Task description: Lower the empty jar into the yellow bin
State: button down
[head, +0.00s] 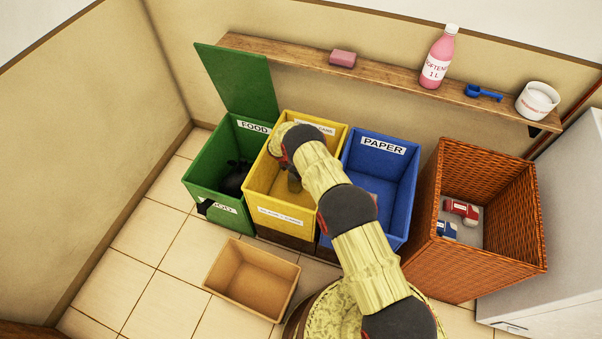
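The yellow bin (284,212) stands between the green and blue bins, with a white label on its front and another on its back rim. My arm reaches over it from the front right and bends down at its back left. A small part of what seems to be my gripper (293,184) shows inside the bin opening, below the rim, partly hidden by my arm. Its fingers cannot be made out, so I cannot tell whether it is open or shut. I cannot make out the empty jar; my arm covers part of the bin's inside.
The green FOOD bin (201,181) has its lid raised and holds a black bundle (232,178). The blue PAPER bin (408,190) is close on the right. An empty tan box (225,284) sits in front. A wicker basket (490,245) stands right; a wooden shelf (390,75) runs behind.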

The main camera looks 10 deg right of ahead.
jog(key=shift+s+f, duration=0.55)
jog(key=shift+s, duration=0.05)
jog(key=c, duration=1.1)
grip_release()
jog(key=shift+w, duration=0.1)
jog(key=o, duration=0.4)
jog(key=shift+w+r, duration=0.3)
jog(key=shift+w, duration=0.05)
jog(key=v, duration=1.2)
